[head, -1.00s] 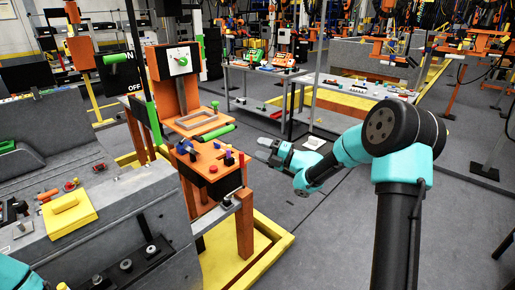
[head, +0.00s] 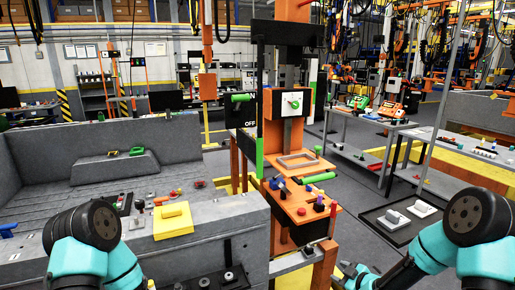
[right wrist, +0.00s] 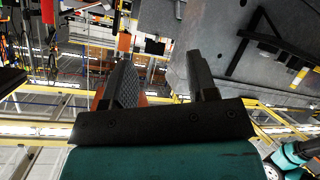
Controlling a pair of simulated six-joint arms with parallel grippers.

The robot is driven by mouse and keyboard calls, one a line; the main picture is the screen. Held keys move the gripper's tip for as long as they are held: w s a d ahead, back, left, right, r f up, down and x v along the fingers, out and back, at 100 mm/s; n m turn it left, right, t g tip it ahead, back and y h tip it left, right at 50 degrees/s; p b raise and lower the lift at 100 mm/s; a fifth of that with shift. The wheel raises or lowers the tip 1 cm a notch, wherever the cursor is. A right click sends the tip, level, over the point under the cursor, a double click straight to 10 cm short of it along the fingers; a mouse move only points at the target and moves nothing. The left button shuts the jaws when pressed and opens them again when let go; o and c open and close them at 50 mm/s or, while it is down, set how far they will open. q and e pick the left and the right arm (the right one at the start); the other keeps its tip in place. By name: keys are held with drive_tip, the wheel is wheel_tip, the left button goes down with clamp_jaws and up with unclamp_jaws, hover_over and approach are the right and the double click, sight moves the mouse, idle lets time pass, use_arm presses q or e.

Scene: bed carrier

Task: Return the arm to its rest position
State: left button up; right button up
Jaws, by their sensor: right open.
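My right arm comes in from the right in the head view, its teal and black links bent downward. My right gripper (head: 352,272) is low at the bottom edge, just right of the orange station's legs. In the right wrist view its two dark fingers (right wrist: 160,85) stand well apart with nothing between them. My left arm shows at the lower left of the head view, but its gripper is out of the frame.
An orange workstation (head: 328,212) with small parts stands left of my right gripper. A grey bed (head: 235,215) carries a yellow block (head: 173,220). A black tray (head: 375,222) lies on the floor behind my right arm. Open grey floor runs toward the back tables.

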drive_tip(key=s+a+f+m+g, duration=0.2)
drive_tip(key=s+f+m+g, duration=0.1)
drive_tip(key=s, duration=0.6)
drive_tip(key=s+a+f+m+g+h, duration=0.1)
drive_tip(key=s+f+m+g, duration=0.3)
drive_tip(key=s+f, duration=0.4)
drive_tip(key=s+a+f+m+g+h, duration=0.1)
drive_tip(key=s+a+f+m+g, duration=0.2)
drive_tip(key=s, duration=0.7)
wheel_tip(320, 180, down, 3)
drive_tip(key=a+m, duration=0.1)
drive_tip(key=m, duration=0.1)
drive_tip(key=shift+r+m+g, duration=0.15)
drive_tip(key=shift+m+g, duration=0.15)
drive_tip(key=shift+m, duration=0.1)
drive_tip(key=shift+w+h, duration=0.1)
drive_tip(key=shift+h, duration=0.2)
idle(0.8)
